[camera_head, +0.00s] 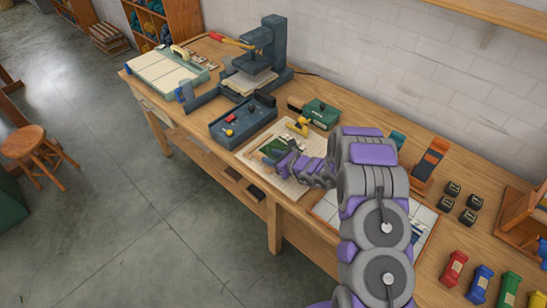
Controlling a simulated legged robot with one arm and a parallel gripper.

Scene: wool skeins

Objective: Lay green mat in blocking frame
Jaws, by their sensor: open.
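A flat dark green piece (271,147), which looks like the green mat, lies on a pale board (253,158) with a thin edge in the middle of the workbench. My gripper (280,158) is open over the right part of this board, close to the green piece. My gripper and arm hide part of both, and I cannot tell whether the gripper touches the green piece. A white, wood-edged panel (327,208) lies to the right, partly behind my arm. I cannot tell for sure which of these is the blocking frame.
A blue-grey tray (228,127) and a dark press (268,50) stand left of the board. A green box (321,113) and a yellow tool (298,126) lie behind it. Small black blocks (446,203) and coloured skeins (480,282) are at right. A stool (37,150) stands on open floor.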

